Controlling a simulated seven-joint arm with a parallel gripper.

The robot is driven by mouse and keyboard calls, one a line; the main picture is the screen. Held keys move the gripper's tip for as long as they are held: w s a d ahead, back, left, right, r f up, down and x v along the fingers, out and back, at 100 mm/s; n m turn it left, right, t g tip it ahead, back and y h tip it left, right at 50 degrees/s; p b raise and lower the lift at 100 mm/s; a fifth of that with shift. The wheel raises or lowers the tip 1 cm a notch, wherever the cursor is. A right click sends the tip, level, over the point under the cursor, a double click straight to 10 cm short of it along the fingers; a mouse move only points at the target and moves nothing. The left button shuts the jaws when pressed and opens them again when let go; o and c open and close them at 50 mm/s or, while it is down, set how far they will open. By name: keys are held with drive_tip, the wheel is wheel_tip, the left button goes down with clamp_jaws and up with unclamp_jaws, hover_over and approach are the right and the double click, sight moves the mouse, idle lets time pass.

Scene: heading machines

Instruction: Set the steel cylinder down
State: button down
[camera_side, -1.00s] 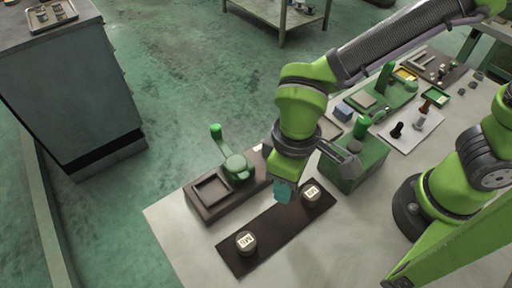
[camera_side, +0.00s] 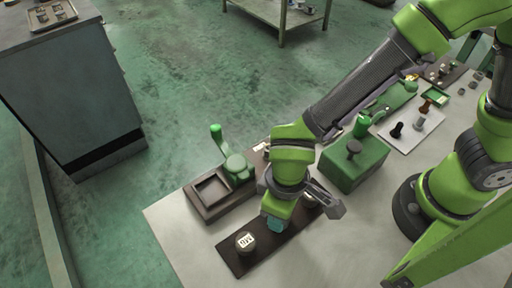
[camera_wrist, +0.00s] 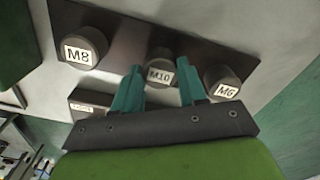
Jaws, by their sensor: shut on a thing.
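In the wrist view a dark grey steel cylinder marked M10 (camera_wrist: 160,75) is between the teal fingertips of my gripper (camera_wrist: 160,90), which is shut on it. In the side view my gripper (camera_side: 275,222) is low over the dark strip (camera_side: 236,262) and hides this cylinder. I cannot tell whether its base touches the strip, which also shows in the wrist view (camera_wrist: 120,32). The M6 cylinder (camera_side: 246,243) stands at the strip's left end, and shows at the right in the wrist view (camera_wrist: 222,82). The M8 cylinder (camera_wrist: 84,48) stands at the other end, partly hidden in the side view.
A tray fixture (camera_side: 211,191) with a green lever (camera_side: 217,135) stands behind the strip. A green block with a dark knob (camera_side: 354,165) is to the right. Farther right is a pale plate (camera_side: 407,135) with small parts. Bare table lies in front of the strip.

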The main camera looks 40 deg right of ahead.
drive_tip(key=shift+f, duration=0.1)
drive_tip(key=c, duration=0.6)
unclamp_jaws()
wheel_tip(320, 180, up, 12)
drive_tip(key=w+d+r+m+t, duration=0.1)
drive_tip(key=d+r+m+t, duration=0.1)
drive_tip(key=d, duration=0.6)
drive_tip(key=w+d+r+m+t+y, duration=0.1)
drive_tip(key=d+r+m, duration=0.3)
drive_tip(key=d, duration=0.4)
drive_tip(key=w+d+r+m+t+y, duration=0.1)
drive_tip(key=w+d+r+m+t, duration=0.1)
drive_tip(key=d, duration=0.6)
drive_tip(key=shift+d+r+m+t, duration=0.15)
drive_tip(key=shift+r+m+t, duration=0.55)
drive_tip(key=shift+r+t, duration=0.3)
drive_tip(key=shift+f, duration=0.1)
